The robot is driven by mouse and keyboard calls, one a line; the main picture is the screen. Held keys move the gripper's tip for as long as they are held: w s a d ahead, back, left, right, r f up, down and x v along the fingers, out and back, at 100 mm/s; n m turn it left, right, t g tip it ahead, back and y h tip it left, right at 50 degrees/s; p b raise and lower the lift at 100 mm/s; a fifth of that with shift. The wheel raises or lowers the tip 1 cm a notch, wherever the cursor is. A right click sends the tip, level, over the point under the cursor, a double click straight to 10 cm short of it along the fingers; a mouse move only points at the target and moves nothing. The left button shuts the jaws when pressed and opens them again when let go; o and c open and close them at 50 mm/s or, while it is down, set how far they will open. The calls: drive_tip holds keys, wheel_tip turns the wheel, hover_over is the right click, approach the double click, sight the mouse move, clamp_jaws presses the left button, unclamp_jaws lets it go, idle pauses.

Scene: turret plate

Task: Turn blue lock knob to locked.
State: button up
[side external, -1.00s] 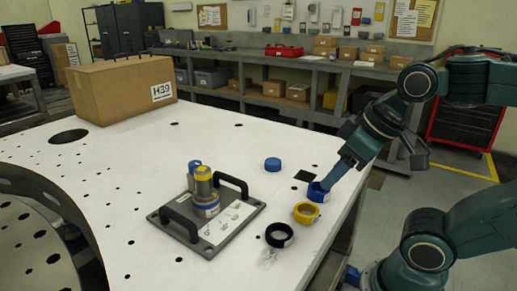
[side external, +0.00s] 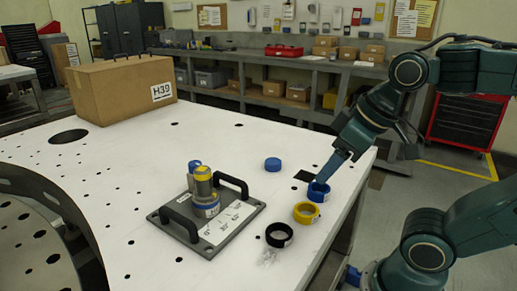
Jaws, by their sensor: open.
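A grey turret plate (side external: 239,226) with two black handles lies on the white table. On it stands a turret with a grey and yellow body (side external: 204,180) and a blue band near its base (side external: 206,210). A blue knob (side external: 194,166) shows at the turret's upper left, partly hidden by the yellow-topped part; I cannot read its lock position. My gripper (side external: 318,181) is open, pointing down at a blue ring (side external: 318,194) near the table's right edge, well right of the turret. I cannot tell whether the fingers touch the ring.
A yellow ring (side external: 306,213) and a black ring (side external: 279,235) lie in front of the blue ring. A cardboard box (side external: 122,90) stands at the back left. The table between turret and cap is clear.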

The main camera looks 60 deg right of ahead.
drive_tip(key=w+r+n+g, duration=0.1)
drive_tip(key=w+r+n, duration=0.25)
drive_tip(key=w, duration=0.55)
drive_tip(key=w+r+n+g, duration=0.1)
drive_tip(key=w+r+n, duration=0.1)
drive_tip(key=w+r, duration=0.45)
drive_tip(key=n+g, duration=0.3)
drive_tip(key=n, duration=0.4)
hover_over(194, 163)
wheel_tip(194, 163, down, 6)
drive_tip(key=shift+s+f, duration=0.1)
drive_tip(key=shift+f, duration=0.1)
drive_tip(key=shift+a+f, duration=0.1)
drive_tip(key=shift+f, duration=6.65)
